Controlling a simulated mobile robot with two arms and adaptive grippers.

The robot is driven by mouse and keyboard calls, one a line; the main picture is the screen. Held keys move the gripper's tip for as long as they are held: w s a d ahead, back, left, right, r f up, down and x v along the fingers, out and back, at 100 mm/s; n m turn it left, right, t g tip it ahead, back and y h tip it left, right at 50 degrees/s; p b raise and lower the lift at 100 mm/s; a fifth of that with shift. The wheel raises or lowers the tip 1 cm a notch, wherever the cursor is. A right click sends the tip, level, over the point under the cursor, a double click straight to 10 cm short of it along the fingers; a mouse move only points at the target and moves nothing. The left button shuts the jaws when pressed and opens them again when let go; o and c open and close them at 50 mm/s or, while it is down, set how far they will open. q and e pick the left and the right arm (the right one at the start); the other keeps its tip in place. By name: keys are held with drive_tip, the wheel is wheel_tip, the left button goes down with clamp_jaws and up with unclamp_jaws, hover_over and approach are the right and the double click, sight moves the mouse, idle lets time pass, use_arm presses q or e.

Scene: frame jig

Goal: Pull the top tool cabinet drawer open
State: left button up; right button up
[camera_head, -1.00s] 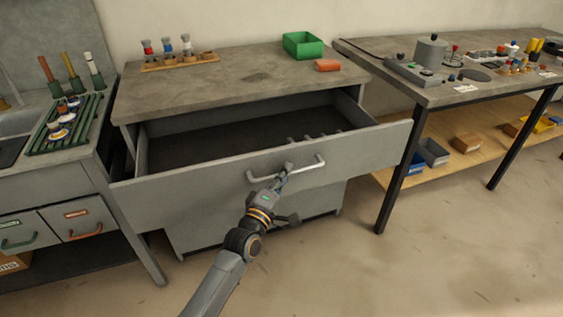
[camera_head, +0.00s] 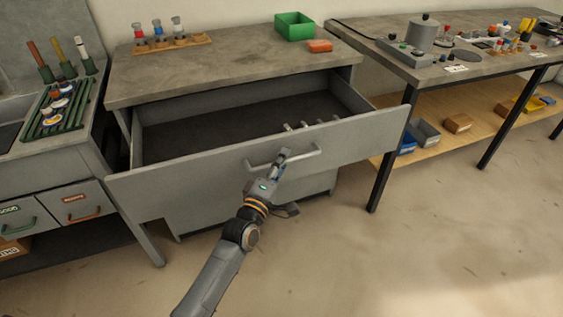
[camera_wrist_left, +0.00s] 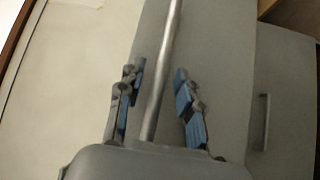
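The top drawer (camera_head: 215,172) of the grey tool cabinet (camera_head: 215,85) stands well open, its inside showing. Its bar handle (camera_head: 305,157) is on the front panel. My left gripper (camera_head: 282,160) is at the handle, near its middle. In the left wrist view the handle bar (camera_wrist_left: 164,75) runs between the two blue-padded fingers of the gripper (camera_wrist_left: 157,80). A gap shows on both sides of the bar, so the fingers are open around it and not clamped. My right gripper is not in view.
A green bin (camera_head: 295,26), an orange block (camera_head: 319,46) and a wooden tool rack (camera_head: 172,43) sit on the cabinet top. A workbench (camera_head: 385,65) stands right, a sink counter (camera_head: 70,150) left. The floor (camera_head: 400,260) in front is clear.

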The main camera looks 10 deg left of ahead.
use_arm(q)
drive_tip(key=shift+s, duration=0.1)
drive_tip(key=v, duration=1.2)
